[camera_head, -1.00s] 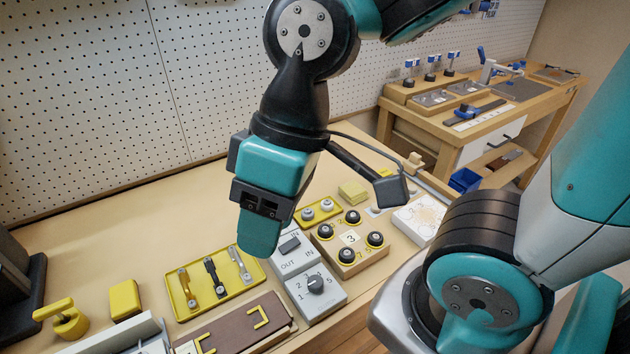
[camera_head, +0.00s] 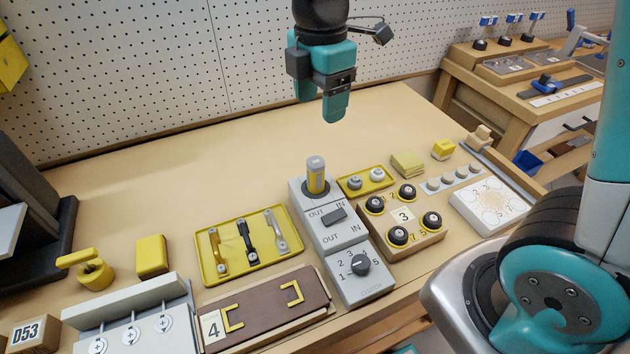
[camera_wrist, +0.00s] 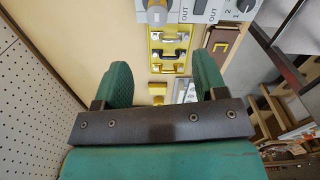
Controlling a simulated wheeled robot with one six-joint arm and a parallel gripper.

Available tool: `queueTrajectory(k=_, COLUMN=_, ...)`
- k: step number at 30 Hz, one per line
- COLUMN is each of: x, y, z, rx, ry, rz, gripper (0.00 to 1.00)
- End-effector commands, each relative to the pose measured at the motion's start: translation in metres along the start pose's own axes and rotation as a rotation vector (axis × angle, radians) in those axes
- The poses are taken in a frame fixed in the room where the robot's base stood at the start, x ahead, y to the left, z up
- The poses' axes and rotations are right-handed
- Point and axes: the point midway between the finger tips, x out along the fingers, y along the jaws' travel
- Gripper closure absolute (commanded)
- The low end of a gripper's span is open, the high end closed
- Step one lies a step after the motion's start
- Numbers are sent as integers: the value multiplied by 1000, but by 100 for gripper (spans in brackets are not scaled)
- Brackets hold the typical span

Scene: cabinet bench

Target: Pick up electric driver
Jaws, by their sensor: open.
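What looks like the electric driver (camera_head: 317,176) is a yellow cylinder with a grey cap, standing upright in the far end of a grey control box (camera_head: 343,234). The box has IN/OUT switches and a numbered clutch dial. My gripper (camera_head: 322,104) is above the bench, behind and higher than the driver, apart from it. In the wrist view my gripper (camera_wrist: 163,76) is open with nothing between its teal fingers. The driver's grey top (camera_wrist: 157,14) shows at that view's upper edge. Its lower part is hidden in the box.
A yellow tray (camera_head: 212,270) with several handles lies left of the box. A block with black knobs (camera_head: 408,244) and a small yellow tray (camera_head: 350,193) stand close on its right. A brown board (camera_head: 266,306) lies in front. A pegboard wall (camera_head: 250,60) rises behind; the bench behind the driver is clear.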

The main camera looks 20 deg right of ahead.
Motion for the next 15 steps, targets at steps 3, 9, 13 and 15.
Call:
queueTrajectory(k=3, x=25, y=-1, z=-1, rx=-4, ry=-1, rz=-8, gripper=35)
queueTrajectory(k=9, x=71, y=-1, z=-2, rx=-4, ry=0, rz=-8, gripper=35)
queueTrajectory(k=13, x=96, y=-1, z=-2, rx=-4, ry=0, rz=-6, gripper=35)
queueTrajectory(k=15, x=104, y=-1, z=-2, rx=-4, ry=0, rz=-5, gripper=35)
